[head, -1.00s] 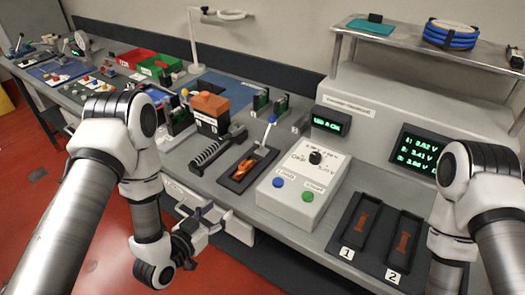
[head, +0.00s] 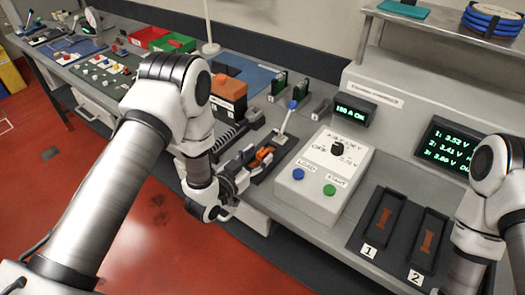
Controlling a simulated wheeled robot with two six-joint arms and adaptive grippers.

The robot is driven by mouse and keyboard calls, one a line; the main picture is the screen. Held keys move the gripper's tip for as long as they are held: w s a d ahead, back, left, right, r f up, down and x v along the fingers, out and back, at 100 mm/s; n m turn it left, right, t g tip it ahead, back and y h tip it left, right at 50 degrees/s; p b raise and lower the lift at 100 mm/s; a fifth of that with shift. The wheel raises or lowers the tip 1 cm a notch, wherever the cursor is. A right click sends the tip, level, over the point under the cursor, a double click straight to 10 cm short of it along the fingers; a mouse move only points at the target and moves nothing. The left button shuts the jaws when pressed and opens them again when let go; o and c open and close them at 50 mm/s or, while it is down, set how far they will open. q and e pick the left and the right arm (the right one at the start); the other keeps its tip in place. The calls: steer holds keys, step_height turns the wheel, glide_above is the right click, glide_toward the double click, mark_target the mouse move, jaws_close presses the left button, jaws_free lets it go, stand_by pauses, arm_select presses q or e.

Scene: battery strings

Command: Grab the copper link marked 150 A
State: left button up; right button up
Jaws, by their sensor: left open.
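A copper link (head: 384,220) lies in the black tray labelled 1 (head: 364,234), and a second copper link (head: 427,240) lies in the tray labelled 2 (head: 421,267). I cannot make out a 150 A marking on either. My left gripper (head: 247,167) is open at the bench's front edge, beside the black holder (head: 262,172) with an orange piece (head: 264,154) in it. The fingers partly overlap this holder in the view, and I cannot tell whether they touch it. My right arm enters at the right edge; its gripper is out of view.
A white tester box (head: 322,180) with a knob and blue and green buttons stands between the holder and the trays. A lever (head: 286,122) stands up behind the holder. An orange-topped battery block (head: 228,95) is behind my left arm. A shelf (head: 440,35) is at the back.

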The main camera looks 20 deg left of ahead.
arm_select(q)
steer(key=shift+w+d, duration=0.15)
steer(key=shift+w, duration=0.05)
jaws_close()
steer(key=shift+r, duration=0.1)
